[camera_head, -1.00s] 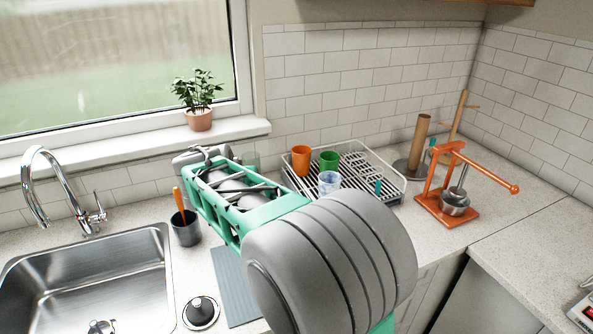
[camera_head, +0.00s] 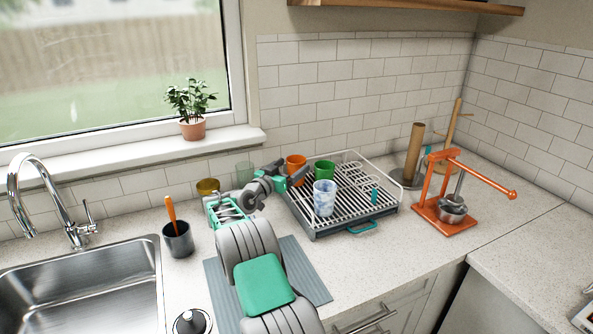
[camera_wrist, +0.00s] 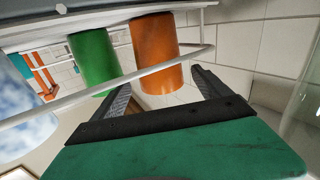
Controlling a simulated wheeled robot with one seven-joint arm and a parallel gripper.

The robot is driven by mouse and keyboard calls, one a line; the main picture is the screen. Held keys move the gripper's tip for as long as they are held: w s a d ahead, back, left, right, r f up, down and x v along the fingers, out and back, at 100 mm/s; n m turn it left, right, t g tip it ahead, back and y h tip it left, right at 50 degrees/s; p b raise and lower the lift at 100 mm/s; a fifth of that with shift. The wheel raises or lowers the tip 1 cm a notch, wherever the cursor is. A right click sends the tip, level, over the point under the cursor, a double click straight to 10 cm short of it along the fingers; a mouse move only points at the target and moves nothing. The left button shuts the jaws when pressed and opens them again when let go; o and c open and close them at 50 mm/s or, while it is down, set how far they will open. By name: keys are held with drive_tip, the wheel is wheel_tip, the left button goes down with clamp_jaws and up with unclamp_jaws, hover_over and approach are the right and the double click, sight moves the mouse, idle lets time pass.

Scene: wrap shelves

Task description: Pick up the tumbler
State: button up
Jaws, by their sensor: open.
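Several cups could be the tumbler; I cannot tell which one is meant. An orange cup (camera_head: 296,163), a green cup (camera_head: 325,170) and a blue-and-white patterned cup (camera_head: 324,198) stand in the dish rack (camera_head: 352,229). My gripper (camera_head: 300,175) is at the rack's left side, close to the orange cup and partly hiding it. In the wrist view my gripper (camera_wrist: 162,80) is open and empty. The orange cup (camera_wrist: 155,55) lies ahead between the fingers, beyond a rack wire. The green cup (camera_wrist: 93,62) and patterned cup (camera_wrist: 22,100) are to its left.
A clear glass (camera_head: 245,172) and an olive cup (camera_head: 207,187) stand behind my arm. A dark utensil cup (camera_head: 178,241) is beside the sink (camera_head: 80,290). An orange press (camera_head: 445,205) and a roll holder (camera_head: 414,155) are right of the rack.

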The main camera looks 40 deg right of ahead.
drive_tip(key=shift+w+d, duration=0.15)
drive_tip(key=shift+d, duration=0.45)
drive_tip(key=shift+a, duration=0.1)
drive_tip(key=shift+c, duration=0.4)
drive_tip(key=c, duration=1.4)
